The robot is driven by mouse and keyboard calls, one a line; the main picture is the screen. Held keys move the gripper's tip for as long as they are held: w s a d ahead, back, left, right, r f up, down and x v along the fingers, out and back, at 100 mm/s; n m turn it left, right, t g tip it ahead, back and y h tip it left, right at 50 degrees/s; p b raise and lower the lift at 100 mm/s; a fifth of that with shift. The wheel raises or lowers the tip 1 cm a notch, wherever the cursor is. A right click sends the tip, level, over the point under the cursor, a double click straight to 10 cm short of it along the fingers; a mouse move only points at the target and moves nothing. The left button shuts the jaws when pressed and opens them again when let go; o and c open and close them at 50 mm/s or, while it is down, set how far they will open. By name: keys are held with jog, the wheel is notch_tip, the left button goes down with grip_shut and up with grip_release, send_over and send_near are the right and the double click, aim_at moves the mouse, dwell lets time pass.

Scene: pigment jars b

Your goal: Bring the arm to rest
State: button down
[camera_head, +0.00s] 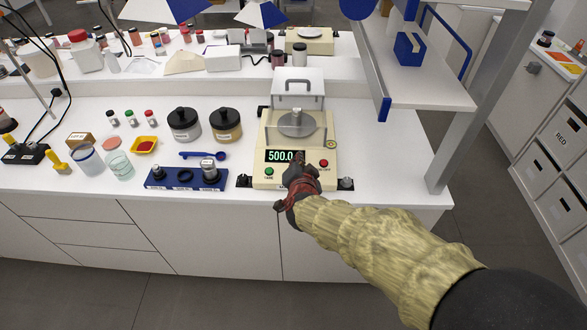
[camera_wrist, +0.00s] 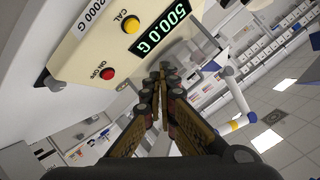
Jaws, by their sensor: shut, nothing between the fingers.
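My gripper (camera_head: 297,165) is at the front of the cream balance (camera_head: 262,178), in front of the right part of its display. My arm reaches in from the lower right in a yellowish sleeve. In the wrist view my gripper (camera_wrist: 160,75) is shut and empty, its fingertips together just below the balance's front panel (camera_wrist: 97,45). The display (camera_wrist: 165,25) reads 500.0 G, beside a yellow CAL button (camera_wrist: 131,24) and a red ON/OFF button (camera_wrist: 107,72). I cannot tell whether the fingertips touch the balance.
A blue holder (camera_head: 187,181) with weights stands left of the balance. Two dark-lidded jars (camera_head: 184,130) (camera_head: 226,132) and a blue scoop (camera_head: 203,155) are behind it. A white shelf (camera_head: 425,90) with a post rises at the right. The floor in front of the bench is clear.

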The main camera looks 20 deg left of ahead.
dwell(0.6)
jog(key=s+a+f+n+g+y, duration=0.1)
jog(key=s+a+f+n+g, duration=0.2)
jog(key=s+f, duration=0.35)
jog(key=s+d+r+n+g, duration=0.1)
jog(key=s+d+n+g, duration=0.35)
jog(key=s, duration=0.45)
jog(key=s+d+r+h, duration=0.1)
jog(key=s+d+r, duration=0.3)
jog(key=d, duration=0.7)
jog(key=s+d+r+m+h, duration=0.1)
jog(key=s+d+r, duration=0.4)
jog(key=d, duration=0.6)
jog(key=s+d+r+m+h, duration=0.1)
jog(key=s+d+r+h, duration=0.2)
jog(key=d+r, duration=0.5)
jog(key=s+d, duration=0.1)
jog(key=d, duration=0.2)
jog(key=shift+s+d+r, duration=0.15)
jog(key=shift+s+d, duration=0.05)
jog(key=shift+s, duration=0.2)
